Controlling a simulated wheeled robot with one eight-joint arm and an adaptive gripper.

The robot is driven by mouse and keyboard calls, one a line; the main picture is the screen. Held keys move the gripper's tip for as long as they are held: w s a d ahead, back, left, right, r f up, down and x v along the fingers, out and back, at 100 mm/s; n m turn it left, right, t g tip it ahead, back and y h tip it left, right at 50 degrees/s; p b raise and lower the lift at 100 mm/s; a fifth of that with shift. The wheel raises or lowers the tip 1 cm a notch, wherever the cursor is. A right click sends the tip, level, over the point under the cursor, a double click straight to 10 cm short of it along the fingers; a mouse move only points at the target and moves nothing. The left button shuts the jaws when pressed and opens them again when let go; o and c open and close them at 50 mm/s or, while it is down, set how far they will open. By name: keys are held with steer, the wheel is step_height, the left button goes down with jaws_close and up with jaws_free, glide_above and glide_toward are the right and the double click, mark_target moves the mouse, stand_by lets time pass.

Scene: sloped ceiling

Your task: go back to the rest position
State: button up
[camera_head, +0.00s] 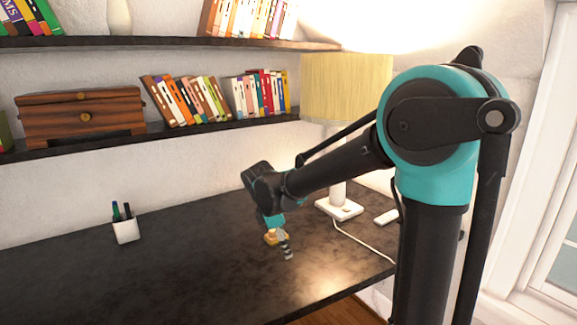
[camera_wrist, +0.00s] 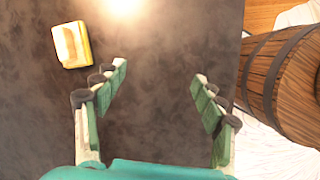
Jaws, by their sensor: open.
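My gripper (camera_wrist: 160,84) is open in the wrist view, with bare dark desk between its fingers and nothing held. In the head view my gripper (camera_head: 283,250) points down over the dark desk (camera_head: 190,275), near its right front part. A small yellow block with a pale top (camera_wrist: 71,45) lies on the desk at the upper left of the wrist view, apart from the fingers. In the head view a small orange-yellow thing (camera_head: 272,238) shows right by my gripper, partly hidden by it.
A lamp (camera_head: 345,90) stands behind my arm, its cord running over the desk. A pen cup (camera_head: 125,231) stands at the left. Shelves (camera_head: 75,42) with books and a wooden box (camera_head: 80,118) are above. A wooden barrel (camera_wrist: 285,85) stands beyond the desk edge.

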steer(key=s+d+f+m, duration=0.1)
steer(key=s+d+m, duration=0.1)
steer(key=d+m, duration=0.1)
steer(key=s+d+f+m+y, duration=0.1)
steer(key=s+d+f+m, duration=0.1)
steer(key=d, duration=0.4)
steer(key=s+d+f+m+y, duration=0.1)
steer(key=s+d+m, duration=0.1)
steer(key=d+m, duration=0.2)
steer(key=shift+s+d+f+m, duration=0.15)
steer(key=shift+s+f+m, duration=0.1)
steer(key=shift+m, duration=0.15)
steer(key=s+d+f+m+t, duration=0.1)
steer(key=s+d+f+m, duration=0.1)
steer(key=s+d+m, duration=0.1)
steer(key=s+d+f+m+y, duration=0.1)
steer(key=s+d+f+m, duration=0.2)
steer(key=s+m, duration=0.3)
steer(key=shift+d+f+m+t, duration=0.25)
steer(key=shift+d+m+t, duration=0.15)
steer(key=shift+d+m, duration=0.4)
steer(key=shift+s+a, duration=0.1)
steer(key=shift+a, duration=0.05)
